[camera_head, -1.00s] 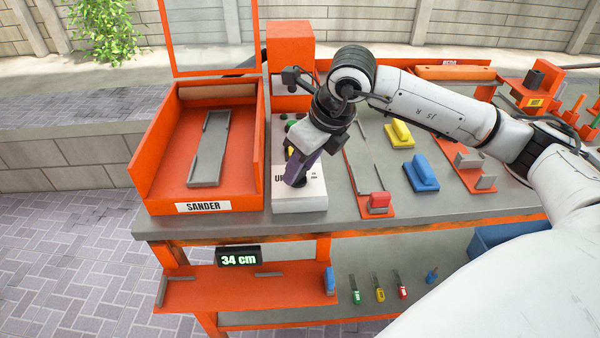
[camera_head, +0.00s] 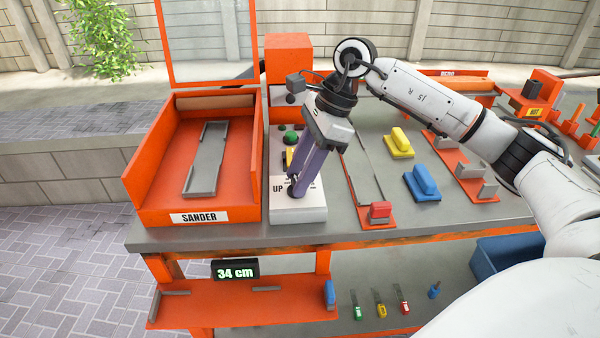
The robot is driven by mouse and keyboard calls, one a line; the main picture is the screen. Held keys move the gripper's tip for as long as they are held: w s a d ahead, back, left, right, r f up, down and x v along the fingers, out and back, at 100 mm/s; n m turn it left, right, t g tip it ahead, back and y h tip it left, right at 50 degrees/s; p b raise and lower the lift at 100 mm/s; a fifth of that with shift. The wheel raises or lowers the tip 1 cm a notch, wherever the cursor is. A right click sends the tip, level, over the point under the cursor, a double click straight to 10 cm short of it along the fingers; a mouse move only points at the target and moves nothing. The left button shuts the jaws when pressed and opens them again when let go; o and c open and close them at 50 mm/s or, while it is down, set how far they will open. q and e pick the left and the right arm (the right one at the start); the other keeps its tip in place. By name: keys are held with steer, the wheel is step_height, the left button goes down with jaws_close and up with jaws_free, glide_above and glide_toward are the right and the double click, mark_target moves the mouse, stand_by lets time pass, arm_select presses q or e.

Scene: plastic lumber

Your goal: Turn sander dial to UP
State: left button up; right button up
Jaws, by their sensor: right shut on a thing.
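The sander (camera_head: 155,190) is an orange open box with a grey channel-shaped tray (camera_head: 207,160) inside and a SANDER label on its front. Beside it on the right is its light grey control panel (camera_head: 305,214), with a printed "UP" on its left side. My right gripper (camera_head: 296,191) reaches down onto this panel, its purple fingers shut on the dark sander dial (camera_head: 292,190). The fingers largely hide the dial, so its pointing direction cannot be told. My left gripper is not in view.
A green button (camera_head: 291,138) and a partly hidden yellow part (camera_head: 287,157) sit behind the fingers on the panel. Yellow (camera_head: 399,143) and blue (camera_head: 422,183) blocks stand to the right. A "34 cm" display (camera_head: 235,269) hangs below the bench edge.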

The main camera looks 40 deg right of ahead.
steer(key=n, duration=0.2)
steer(key=n+g, duration=0.2)
steer(key=n, duration=0.1)
steer(key=shift+w+r+n, duration=0.1)
steer(key=shift+w+n, duration=0.15)
steer(key=shift+n, duration=0.05)
steer(key=n+g, duration=0.1)
steer(key=n, duration=0.3)
steer(key=shift+w+g, duration=0.15)
steer(key=shift+g, duration=0.25)
steer(key=shift+n+g+h, duration=0.3)
steer(key=shift+n, duration=0.8)
steer(key=o, duration=1.1)
steer(key=shift+c, duration=0.2)
